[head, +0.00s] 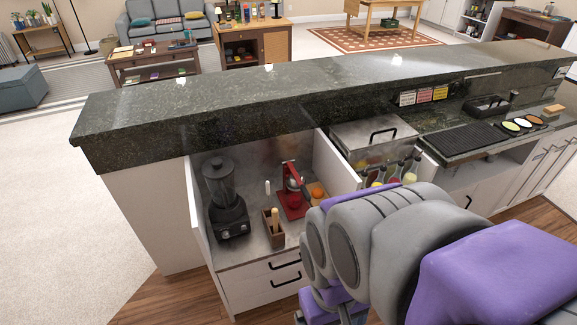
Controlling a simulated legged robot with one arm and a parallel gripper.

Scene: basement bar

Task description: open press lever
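A red press (291,192) with a metal part in its middle stands upright on the lower counter, inside a walled bay of the bar. It is small in view, and I cannot make out how its lever is set. My arm crosses the lower right of the head view, in front of the bar and to the right of the press. My gripper does not show; I see only grey and purple arm links.
A black blender (226,198) stands left of the press. A wooden box (274,229) with upright tools is in front of it, and orange fruit (317,194) is to its right. The raised dark stone bar top (250,95) runs behind. Bottles (393,170) stand further right.

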